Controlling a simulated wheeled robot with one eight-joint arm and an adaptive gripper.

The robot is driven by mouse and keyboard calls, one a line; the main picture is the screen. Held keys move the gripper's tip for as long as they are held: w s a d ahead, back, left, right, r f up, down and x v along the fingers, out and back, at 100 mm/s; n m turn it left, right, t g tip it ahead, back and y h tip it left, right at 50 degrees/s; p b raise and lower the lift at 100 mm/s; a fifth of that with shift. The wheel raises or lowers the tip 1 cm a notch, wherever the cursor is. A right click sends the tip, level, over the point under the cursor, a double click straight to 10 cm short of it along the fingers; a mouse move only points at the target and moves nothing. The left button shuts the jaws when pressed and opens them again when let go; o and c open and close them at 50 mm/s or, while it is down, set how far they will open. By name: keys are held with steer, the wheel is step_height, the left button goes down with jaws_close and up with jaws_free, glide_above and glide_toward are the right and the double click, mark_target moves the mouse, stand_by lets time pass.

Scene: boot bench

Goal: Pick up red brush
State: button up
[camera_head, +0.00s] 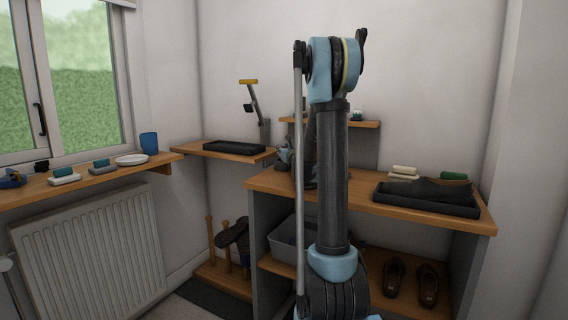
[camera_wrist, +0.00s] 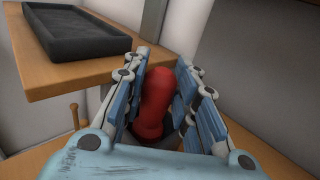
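The red brush (camera_wrist: 155,95) shows in the wrist view as a rounded red handle, upright in the picture. It lies between the two blue-grey fingers of my gripper (camera_wrist: 164,75). Its left edge is close to the left finger, and a narrow dark gap seems to show beside the right finger. I cannot tell whether the fingers press on it. Its lower end is partly hidden by my gripper.
A wooden shelf with a black tray (camera_wrist: 85,35) is at upper left in the wrist view. In the head view, the bench (camera_head: 385,205) carries a dark tray (camera_head: 462,207) with a shoe. A grey bin (camera_head: 283,246) stands below. A windowsill (camera_head: 95,180) holds small items.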

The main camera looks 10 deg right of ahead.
jaws_close()
steer(key=shift+r, duration=0.1)
step_height(320, 180, up, 10)
steer(key=shift+f, duration=0.1)
stand_by(0.4)
steer(key=shift+a, duration=0.1)
stand_by(1.4)
